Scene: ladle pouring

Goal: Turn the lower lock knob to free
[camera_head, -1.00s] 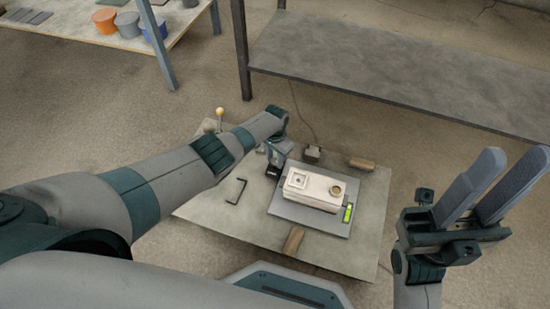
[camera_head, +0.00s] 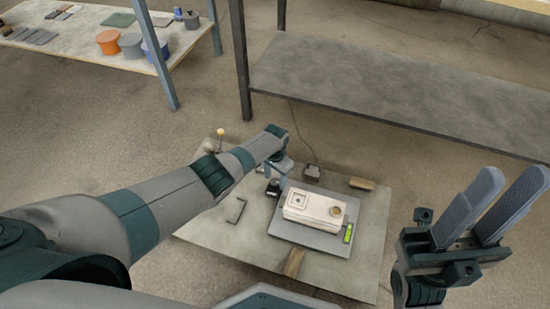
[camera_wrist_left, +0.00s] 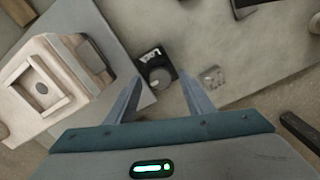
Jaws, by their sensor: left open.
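A black lock block with a white LOCK label carries a dark round lock knob (camera_wrist_left: 160,77) with a pale face in the left wrist view. The block also shows small in the head view (camera_head: 273,187), at the left edge of the grey plate. My left gripper (camera_wrist_left: 162,92) is open, with one finger on each side of the knob in the picture. Whether the fingers reach down to the knob I cannot tell. The knob's pointer is too small to read. My right gripper (camera_head: 490,205) is open and empty, raised at the right.
A cream mould box (camera_head: 315,208) stands on the grey plate (camera_head: 285,230), with a green level (camera_head: 348,233) beside it. A hex key (camera_head: 236,210) and wooden blocks (camera_head: 293,262) lie on the low table (camera_head: 220,235). A grey bench (camera_head: 400,85) stands behind.

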